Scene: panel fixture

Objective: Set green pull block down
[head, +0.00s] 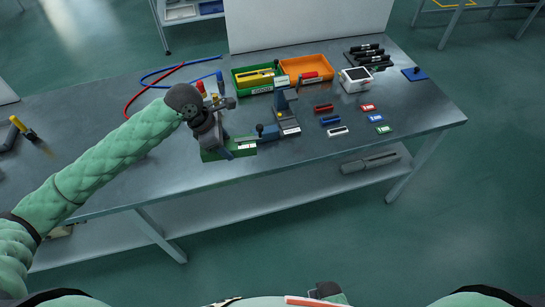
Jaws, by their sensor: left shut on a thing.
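The green pull block (214,155) is a long green piece with a white label, low over the front part of the grey table. My left gripper (228,148) reaches down from the left and is shut on the block, hiding part of it. I cannot tell whether the block touches the table top.
A dark upright fixture (281,103) stands just right of the block. Behind are a green tray (240,88) and an orange tray (291,68). A white box (350,86), small coloured blocks and labels lie to the right. Red and blue cables (129,107) lie behind my left arm.

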